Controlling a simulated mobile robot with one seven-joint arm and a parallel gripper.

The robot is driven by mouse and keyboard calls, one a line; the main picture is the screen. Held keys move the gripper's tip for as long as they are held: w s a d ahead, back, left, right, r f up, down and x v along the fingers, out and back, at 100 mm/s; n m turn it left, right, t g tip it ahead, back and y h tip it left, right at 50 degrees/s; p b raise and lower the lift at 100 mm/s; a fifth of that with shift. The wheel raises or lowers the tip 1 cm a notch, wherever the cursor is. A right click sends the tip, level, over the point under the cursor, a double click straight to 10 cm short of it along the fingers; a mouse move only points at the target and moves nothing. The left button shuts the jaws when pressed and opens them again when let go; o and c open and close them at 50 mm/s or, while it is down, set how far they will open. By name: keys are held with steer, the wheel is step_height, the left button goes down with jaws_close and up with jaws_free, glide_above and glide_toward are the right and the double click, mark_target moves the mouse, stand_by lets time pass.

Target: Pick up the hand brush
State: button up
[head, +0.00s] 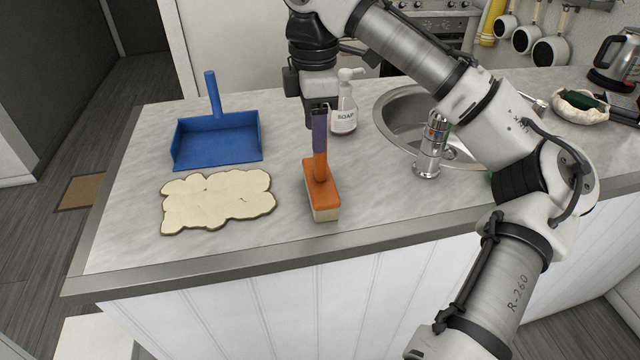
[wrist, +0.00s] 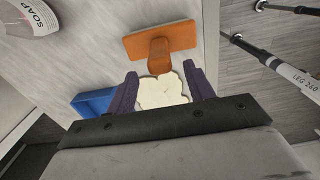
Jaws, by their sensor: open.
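The hand brush (head: 321,187) has an orange block and handle with pale bristles. It stands bristles down on the counter, its handle pointing up toward my gripper (head: 319,146). In the wrist view, the brush (wrist: 160,42) lies just beyond my gripper (wrist: 160,78). Its two purple fingers are spread apart, with the handle end showing between the fingertips. In the head view, a finger overlaps the top of the handle; I cannot tell whether they touch. My gripper is open and holds nothing.
A cream, wavy-edged flat piece (head: 218,200) lies left of the brush, with a blue dustpan (head: 216,140) behind it. A soap bottle (head: 344,112) stands behind my gripper. A sink (head: 400,125) and tap (head: 432,150) are to the right. The counter's front edge is near.

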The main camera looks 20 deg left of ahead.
mark_target(320, 168)
steer(key=f, duration=0.2)
steer(key=d+f+p, duration=0.1)
steer(key=f, duration=0.1)
steer(key=shift+w+f, duration=0.2)
steer(key=shift+a+f, duration=0.1)
steer(key=shift+f, duration=0.25)
steer(key=shift+c, duration=0.4)
jaws_close()
